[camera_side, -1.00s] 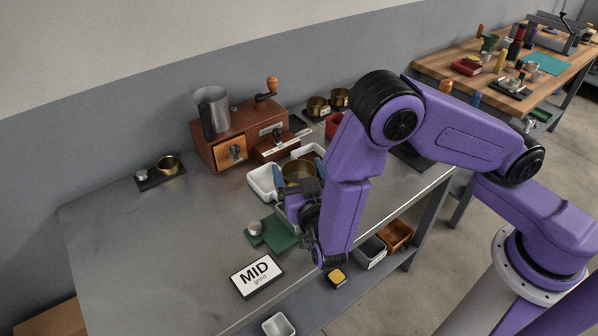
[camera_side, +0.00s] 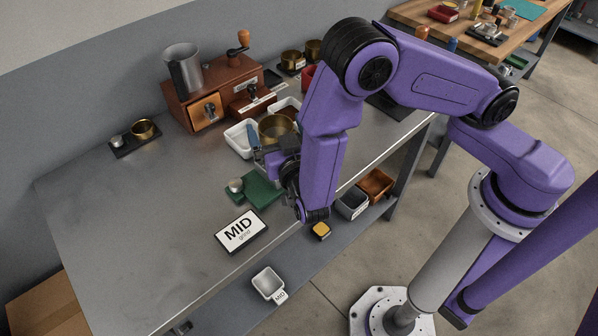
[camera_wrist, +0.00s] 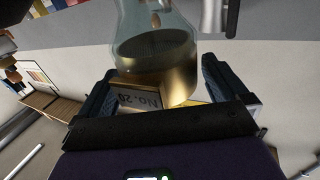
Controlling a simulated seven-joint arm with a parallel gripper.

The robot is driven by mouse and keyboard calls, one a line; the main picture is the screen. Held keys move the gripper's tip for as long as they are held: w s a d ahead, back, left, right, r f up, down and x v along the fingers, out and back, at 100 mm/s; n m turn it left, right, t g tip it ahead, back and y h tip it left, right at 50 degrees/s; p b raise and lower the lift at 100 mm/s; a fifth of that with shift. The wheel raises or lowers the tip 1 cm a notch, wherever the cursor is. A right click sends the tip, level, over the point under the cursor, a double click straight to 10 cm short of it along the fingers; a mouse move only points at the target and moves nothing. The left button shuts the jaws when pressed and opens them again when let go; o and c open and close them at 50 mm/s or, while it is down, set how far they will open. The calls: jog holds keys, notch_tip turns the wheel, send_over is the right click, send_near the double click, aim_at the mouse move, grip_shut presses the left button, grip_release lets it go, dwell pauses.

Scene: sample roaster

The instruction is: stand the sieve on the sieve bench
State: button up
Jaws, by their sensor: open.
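A brass sieve (camera_side: 277,128) stands by the white trays in the side view. In the wrist view the brass sieve (camera_wrist: 178,82), with a tag marked "No. 20" and dark mesh inside, is between the fingers. My gripper (camera_side: 272,147) is open around the sieve's near side; it also shows in the wrist view (camera_wrist: 158,88), with a gap visible by the right finger. The arm hides part of the sieve's surroundings. I cannot tell for certain which stand is the sieve bench; a green block (camera_side: 263,189) with a silver knob sits in front of the gripper.
White trays (camera_side: 236,139) adjoin the sieve. A wooden grinder box (camera_side: 211,91) stands behind. A black stand (camera_side: 123,151) with a brass cup is at left. A "MID" sign (camera_side: 240,231) lies near the front edge. The table's left part is clear.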

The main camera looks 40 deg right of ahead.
jog(key=v, duration=1.7)
jog(key=w+a+n+g+y, duration=0.35)
jog(key=a+g+y, duration=0.35)
jog(key=y, duration=0.3)
jog(key=s+d+r+n+g+y, duration=0.2)
jog(key=s+r+n+g+y, duration=0.25)
jog(key=s+n+g, duration=0.2)
jog(key=s+d+r+n+g+h, duration=0.2)
jog(key=s+d+r+n+g, duration=0.1)
jog(key=d, duration=0.6)
jog(key=shift+s+d+n, duration=0.35)
jog(key=shift+s+n, duration=0.15)
jog(key=shift+s, duration=0.5)
jog(key=d+n+h, duration=0.1)
jog(key=d, duration=0.4)
jog(key=s+d+r+n+h, duration=0.1)
jog(key=d+h, duration=0.1)
jog(key=d, duration=0.3)
jog(key=d+r+n+h, duration=0.1)
jog(key=d+h, duration=0.1)
jog(key=d, duration=0.4)
jog(key=shift+s, duration=0.35)
jog(key=shift+c, duration=1.2)
jog(key=shift+d, duration=0.4)
jog(key=c, duration=1)
